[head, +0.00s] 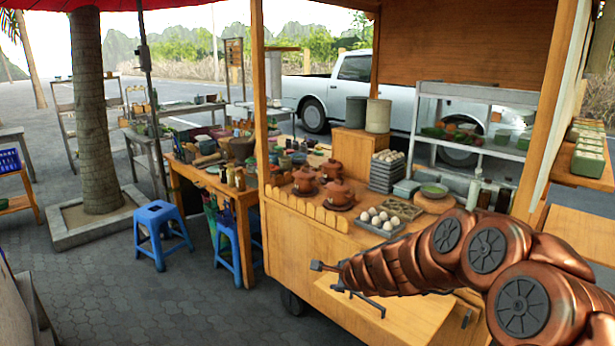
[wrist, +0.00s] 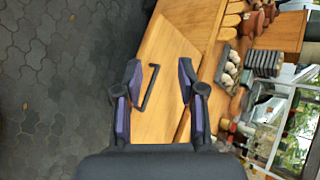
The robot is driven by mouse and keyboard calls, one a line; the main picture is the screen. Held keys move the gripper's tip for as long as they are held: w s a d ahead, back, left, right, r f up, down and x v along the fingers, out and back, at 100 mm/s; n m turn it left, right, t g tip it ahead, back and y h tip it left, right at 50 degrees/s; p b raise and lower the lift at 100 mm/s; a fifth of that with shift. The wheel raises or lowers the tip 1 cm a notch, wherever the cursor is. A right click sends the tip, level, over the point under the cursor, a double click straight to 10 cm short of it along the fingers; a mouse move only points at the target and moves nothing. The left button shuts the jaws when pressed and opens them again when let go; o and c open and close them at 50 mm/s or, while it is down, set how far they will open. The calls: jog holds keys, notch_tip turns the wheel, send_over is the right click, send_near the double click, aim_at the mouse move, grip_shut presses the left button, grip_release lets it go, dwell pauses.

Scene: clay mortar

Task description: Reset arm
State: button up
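My copper-coloured arm reaches in from the right side of the head view, and my gripper (head: 326,276) is in front of the wooden food cart (head: 400,325). In the wrist view my gripper (wrist: 160,72) is open, with its two purple-padded fingers spread apart. A dark bar handle (wrist: 148,88) on the cart's wooden panel shows between the fingers. Nothing is clearly held. I cannot tell how far the fingers are from the handle.
The cart top holds clay pots (head: 340,193), a tray of eggs (head: 388,221) and stacked dark trays (head: 386,171). Blue stools (head: 160,232) and a crowded table (head: 238,192) stand to the left. Grey paving (head: 90,290) is open at lower left.

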jog(key=s+a+r+n+g+y, duration=0.1)
jog(key=s+a+r+n+y, duration=0.2)
jog(key=s+a+r+n, duration=0.4)
jog(key=s+n+g, duration=0.4)
jog(key=s+n, duration=0.1)
jog(key=s, duration=0.9)
jog(key=s+d+n+g+h, duration=0.2)
jog(key=s+d, duration=0.3)
jog(key=s, duration=0.4)
jog(key=s+d+f+n+g+h, duration=0.1)
jog(key=s+d, duration=0.4)
jog(key=s, duration=0.5)
jog(key=s+d+f+n+g+h, duration=0.1)
jog(key=s+d+n+g+h, duration=0.1)
jog(key=s+d, duration=0.4)
jog(key=s+n+g, duration=0.1)
jog(key=s+n, duration=0.1)
jog(key=s, duration=0.1)
jog(key=shift+s+f+h, duration=0.15)
jog(key=shift+s+h, duration=0.2)
jog(key=shift+h, duration=0.05)
